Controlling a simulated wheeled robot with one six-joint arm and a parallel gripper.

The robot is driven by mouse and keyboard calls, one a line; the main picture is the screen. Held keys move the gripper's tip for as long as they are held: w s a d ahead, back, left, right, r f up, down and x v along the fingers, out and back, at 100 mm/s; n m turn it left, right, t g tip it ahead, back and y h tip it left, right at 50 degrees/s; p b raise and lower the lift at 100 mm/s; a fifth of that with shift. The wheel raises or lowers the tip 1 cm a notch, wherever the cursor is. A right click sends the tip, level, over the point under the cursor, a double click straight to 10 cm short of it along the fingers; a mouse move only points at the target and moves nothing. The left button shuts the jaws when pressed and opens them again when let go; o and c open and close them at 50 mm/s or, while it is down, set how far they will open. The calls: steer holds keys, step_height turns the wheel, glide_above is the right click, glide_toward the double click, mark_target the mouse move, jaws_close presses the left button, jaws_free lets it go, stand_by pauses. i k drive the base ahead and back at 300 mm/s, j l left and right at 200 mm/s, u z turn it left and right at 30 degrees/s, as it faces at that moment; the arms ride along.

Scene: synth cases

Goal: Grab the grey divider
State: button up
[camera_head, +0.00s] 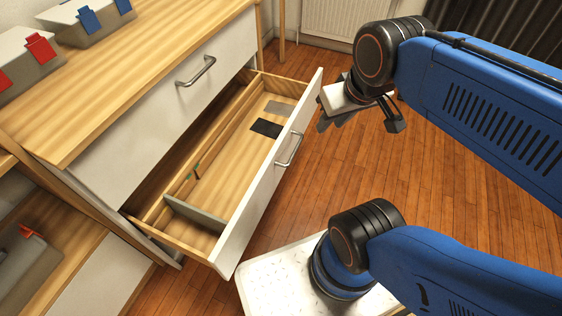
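The grey divider (195,213) is a thin upright panel set across the near end of the open drawer (222,262). Its face and top edge show, and nothing covers it. My gripper (360,127) is to the upper right, outside the drawer, over the floor beyond the drawer front. Its fingers are spread apart and nothing shows between them. It is well away from the divider.
A black flat piece (266,128) and a grey flat piece (279,107) lie in the drawer's far part. The drawer's handled front (288,150) stands between gripper and divider. Cases (84,20) stand on the worktop.

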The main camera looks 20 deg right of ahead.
mark_target(210, 220)
steer(key=l+u, duration=0.5)
steer(key=k+l+u, duration=0.15)
steer(key=l+u, duration=0.3)
steer(key=l, duration=0.15)
